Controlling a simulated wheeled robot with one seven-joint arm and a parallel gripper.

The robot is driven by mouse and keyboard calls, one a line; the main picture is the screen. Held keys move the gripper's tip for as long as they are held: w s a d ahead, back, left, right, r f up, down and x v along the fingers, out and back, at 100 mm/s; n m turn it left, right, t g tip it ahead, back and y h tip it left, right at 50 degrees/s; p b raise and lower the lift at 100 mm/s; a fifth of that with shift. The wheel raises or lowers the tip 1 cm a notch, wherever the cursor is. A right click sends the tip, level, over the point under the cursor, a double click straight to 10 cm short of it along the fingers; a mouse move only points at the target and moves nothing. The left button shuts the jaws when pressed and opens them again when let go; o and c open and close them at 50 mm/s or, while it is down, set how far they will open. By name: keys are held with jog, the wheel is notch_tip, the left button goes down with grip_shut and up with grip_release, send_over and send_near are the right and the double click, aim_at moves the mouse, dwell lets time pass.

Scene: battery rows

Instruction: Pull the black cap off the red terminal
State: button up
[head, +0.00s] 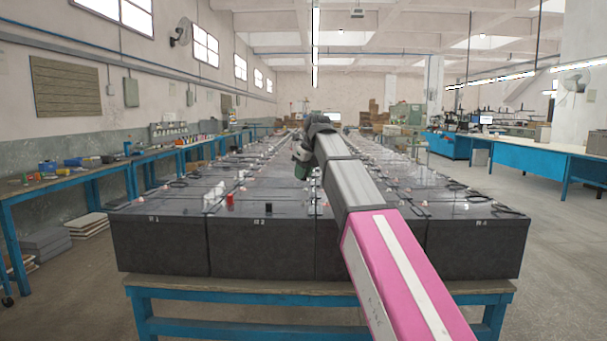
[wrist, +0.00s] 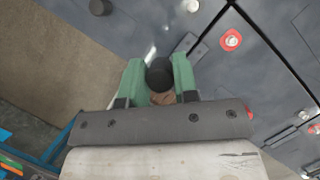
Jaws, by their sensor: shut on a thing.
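My gripper (wrist: 160,80) has green fingers closed on both sides of a round black cap (wrist: 160,72) in the wrist view. A brownish piece (wrist: 162,98) shows beside the cap between the fingers. A red ring-shaped terminal (wrist: 231,40) with a pale centre is on the dark battery top, up and right of the cap and apart from it. In the head view my gripper (head: 302,160) is over the battery rows, partly hidden by my arm, and the held cap cannot be made out there. Whatever is under the cap is hidden.
In the head view a red upright piece (head: 230,199) and a small black piece (head: 268,208) stand on the front batteries (head: 262,245). The batteries rest on a blue-framed bench (head: 240,292). Another black round piece (wrist: 98,7) shows in the wrist view. Floor aisles lie on both sides.

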jog(key=shift+r, duration=0.8)
dwell(0.4)
jog(key=shift+r, duration=2.25)
